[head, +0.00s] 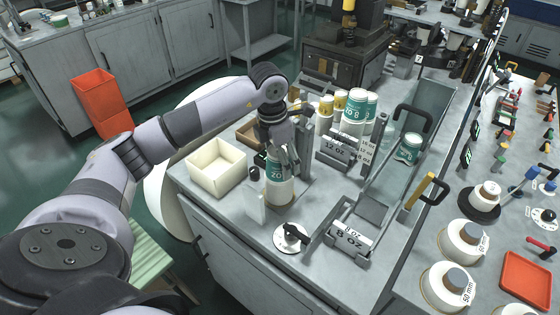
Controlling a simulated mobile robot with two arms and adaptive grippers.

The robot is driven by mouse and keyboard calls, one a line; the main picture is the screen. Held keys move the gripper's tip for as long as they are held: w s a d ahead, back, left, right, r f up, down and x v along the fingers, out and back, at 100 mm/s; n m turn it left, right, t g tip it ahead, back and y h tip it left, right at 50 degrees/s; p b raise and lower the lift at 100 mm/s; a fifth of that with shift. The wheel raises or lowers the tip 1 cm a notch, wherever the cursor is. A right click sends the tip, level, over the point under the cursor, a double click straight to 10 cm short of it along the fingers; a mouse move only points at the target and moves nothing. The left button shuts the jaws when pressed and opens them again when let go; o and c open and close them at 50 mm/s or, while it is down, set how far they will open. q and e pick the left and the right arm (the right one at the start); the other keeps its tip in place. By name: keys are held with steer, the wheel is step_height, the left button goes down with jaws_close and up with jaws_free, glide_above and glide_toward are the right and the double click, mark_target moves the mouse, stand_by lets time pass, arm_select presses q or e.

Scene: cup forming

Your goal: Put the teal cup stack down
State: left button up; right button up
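I cannot tell whether the stack's base touches the bench. My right gripper is out of view.
A cream open box (216,168) stands left of the stack. A dial (291,237) and an 8 oz holder (352,236) are in front and to the right. Other teal and yellow-topped cup stacks (355,108) stand behind the 12 oz holder (338,147).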

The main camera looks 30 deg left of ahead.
arm_select(q)
steer(key=r+b, duration=0.1)
steer(key=r, duration=0.2)
steer(key=r+b, duration=0.1)
steer(key=r, duration=0.2)
steer(key=s+r+b, duration=0.1)
steer(key=r, duration=0.2)
steer(key=shift+a+r, duration=0.25)
steer(key=shift+r, duration=0.1)
steer(key=shift+s+r, duration=0.1)
steer(key=shift+r, duration=0.5)
steer(key=shift+s+f, duration=0.1)
